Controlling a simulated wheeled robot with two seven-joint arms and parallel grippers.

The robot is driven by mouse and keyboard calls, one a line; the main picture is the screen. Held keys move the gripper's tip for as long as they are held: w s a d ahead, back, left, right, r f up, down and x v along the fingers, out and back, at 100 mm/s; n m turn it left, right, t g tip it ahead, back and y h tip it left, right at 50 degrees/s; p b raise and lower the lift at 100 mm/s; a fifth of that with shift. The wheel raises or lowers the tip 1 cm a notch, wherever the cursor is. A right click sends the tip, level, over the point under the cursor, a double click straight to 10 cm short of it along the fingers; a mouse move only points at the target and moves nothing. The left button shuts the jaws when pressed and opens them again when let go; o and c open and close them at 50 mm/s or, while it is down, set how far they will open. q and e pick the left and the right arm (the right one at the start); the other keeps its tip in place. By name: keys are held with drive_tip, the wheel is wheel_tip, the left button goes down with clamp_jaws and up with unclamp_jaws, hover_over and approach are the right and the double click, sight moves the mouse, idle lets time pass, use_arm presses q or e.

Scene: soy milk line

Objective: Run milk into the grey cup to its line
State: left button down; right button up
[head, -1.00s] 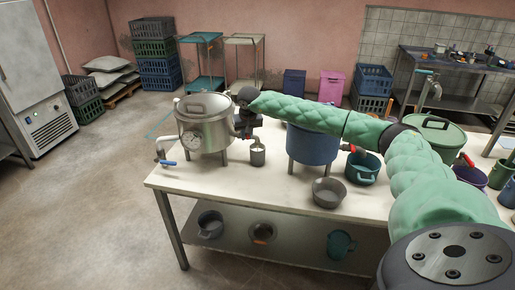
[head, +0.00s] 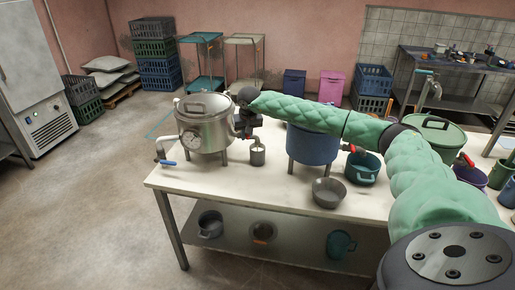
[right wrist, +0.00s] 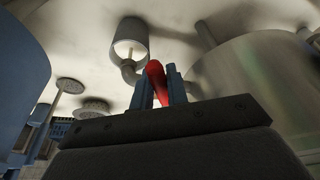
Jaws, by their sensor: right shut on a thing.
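The grey cup (head: 257,157) stands upright on the table, just right of the steel pot (head: 208,135) with a round dial. Something white shows inside the cup. In the right wrist view the cup (right wrist: 131,32) also shows a white surface, with a tap's curved spout (right wrist: 130,72) over it. My right gripper (head: 244,131) is at the right side of the steel pot, above and left of the cup. In the right wrist view my gripper (right wrist: 160,88) is shut on the tap's red lever (right wrist: 154,72). The fill line cannot be made out. My left gripper is not in view.
A blue pot (head: 312,146) on legs stands right of the cup, under my right arm. A grey bowl (head: 328,193) and a teal pot (head: 363,169) stand nearer the front right. The table's front left (head: 190,183) is clear. Several vessels sit on the lower shelf (head: 290,252).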

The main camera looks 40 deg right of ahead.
idle(0.4)
drive_tip(key=shift+w+a+m, duration=0.1)
drive_tip(key=shift+a+m, duration=0.2)
drive_tip(key=shift+m, duration=0.3)
idle(3.6)
drive_tip(key=shift+w+a+m+g+h, duration=0.15)
drive_tip(key=shift+w+a+m+h, duration=0.1)
drive_tip(key=shift+m, duration=0.5)
drive_tip(key=shift+w+a+m+g+h, duration=0.2)
drive_tip(key=shift+a+m, duration=0.1)
drive_tip(key=shift+m, duration=0.5)
drive_tip(key=shift+w+a+m+g+h, duration=0.15)
drive_tip(key=shift+w+a+m+h, duration=0.1)
drive_tip(key=shift+m, duration=0.5)
drive_tip(key=o, duration=0.9)
